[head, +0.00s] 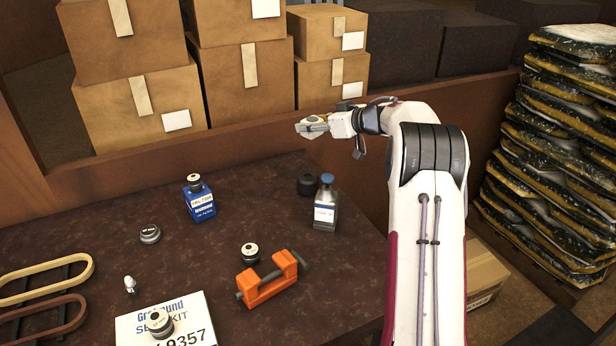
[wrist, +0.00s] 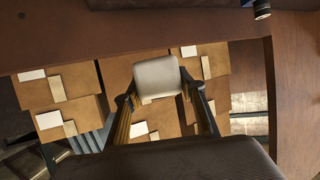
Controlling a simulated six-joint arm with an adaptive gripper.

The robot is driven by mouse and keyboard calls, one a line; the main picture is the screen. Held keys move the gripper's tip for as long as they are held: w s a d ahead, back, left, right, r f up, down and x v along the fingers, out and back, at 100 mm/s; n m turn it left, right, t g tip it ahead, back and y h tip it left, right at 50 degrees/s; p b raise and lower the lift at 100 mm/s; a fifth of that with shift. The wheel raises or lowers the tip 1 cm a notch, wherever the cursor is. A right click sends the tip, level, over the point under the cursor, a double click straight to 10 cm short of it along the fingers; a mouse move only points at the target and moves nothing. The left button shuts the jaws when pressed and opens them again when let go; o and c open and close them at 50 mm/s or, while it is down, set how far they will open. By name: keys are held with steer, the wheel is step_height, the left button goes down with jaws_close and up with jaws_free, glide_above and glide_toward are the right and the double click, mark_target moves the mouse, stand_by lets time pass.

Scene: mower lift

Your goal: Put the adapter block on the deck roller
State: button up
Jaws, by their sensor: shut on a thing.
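My gripper (head: 313,126) is held high in front of the cardboard boxes, above the back edge of the dark table. In the wrist view my gripper (wrist: 158,88) is shut on a pale grey block with rounded corners, which I take to be the adapter block (wrist: 157,76). The block shows only as a small pale shape in the head view. No thing is clearly marked as the deck roller. A short black cylinder (head: 307,184) on the table, behind the grey bottle, may be it, but I cannot tell. The gripper is above and apart from it.
A grey bottle with a blue cap (head: 325,204), a blue bottle (head: 199,203) and an orange clamp-like tool (head: 267,280) stand on the table (head: 215,258). Small caps, a white sheet (head: 196,311) and belts (head: 42,284) lie left and front. Boxes (head: 245,80) stand behind.

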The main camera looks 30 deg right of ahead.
steer(key=shift+x, duration=0.95)
glide_above(308, 176)
steer(key=shift+f, duration=2.35)
steer(key=shift+f, duration=3.15)
steer(key=shift+f, duration=0.1)
steer(key=shift+f, duration=1.75)
steer(key=shift+f, duration=0.1)
steer(key=o, duration=1.2)
steer(key=shift+c, duration=0.2)
